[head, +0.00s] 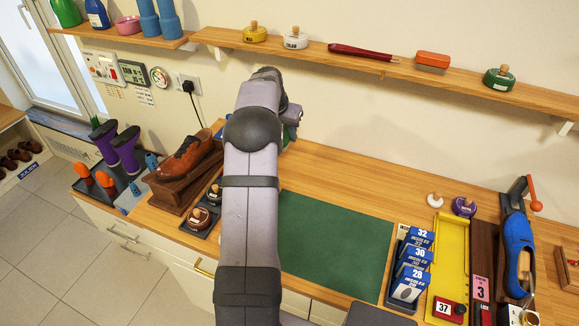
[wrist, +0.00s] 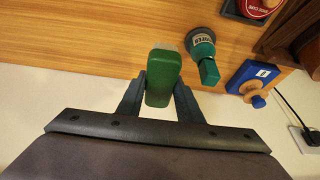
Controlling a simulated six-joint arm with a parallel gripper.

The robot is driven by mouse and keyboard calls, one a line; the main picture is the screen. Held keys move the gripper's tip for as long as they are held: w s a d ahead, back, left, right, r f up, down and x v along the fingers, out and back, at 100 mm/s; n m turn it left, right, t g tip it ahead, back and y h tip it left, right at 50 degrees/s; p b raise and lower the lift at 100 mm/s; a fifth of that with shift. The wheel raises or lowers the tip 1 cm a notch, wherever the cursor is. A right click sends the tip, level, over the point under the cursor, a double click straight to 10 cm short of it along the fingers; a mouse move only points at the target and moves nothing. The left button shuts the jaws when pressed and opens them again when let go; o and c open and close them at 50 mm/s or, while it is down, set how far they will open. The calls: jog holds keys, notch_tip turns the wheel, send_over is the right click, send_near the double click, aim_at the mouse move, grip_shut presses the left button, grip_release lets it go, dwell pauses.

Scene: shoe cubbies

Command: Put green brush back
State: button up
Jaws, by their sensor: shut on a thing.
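The green brush (wrist: 163,80) is between the two fingers of my gripper (wrist: 160,88) in the wrist view. My gripper is shut on it. A pale strip, perhaps bristles, shows at its far end, close to the wooden counter in that picture; I cannot tell whether it touches. In the head view my arm hides most of the gripper, and only a bit of green (head: 291,133) shows beside the wrist, above the back of the counter.
In the wrist view a labelled, green-handled item (wrist: 203,52) and a blue block (wrist: 251,78) stand close right of the brush. The head view shows a wall shelf (head: 345,57) above, a brown shoe (head: 186,158) on a stand at left, and a clear green mat (head: 335,245).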

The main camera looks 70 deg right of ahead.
aim_at(287, 141)
jog(key=shift+s+d+f, duration=0.25)
jog(key=shift+s+d, duration=0.2)
jog(key=shift+s, duration=0.1)
jog(key=shift+f+p, duration=1.6)
jog(key=shift+f, duration=3.35)
jog(key=shift+f, duration=0.2)
jog(key=o, duration=1)
jog(key=shift+r, duration=0.15)
jog(key=shift+r, duration=0.15)
jog(key=b+v, duration=0.3)
jog(key=v, duration=0.9)
jog(key=shift+a, duration=0.1)
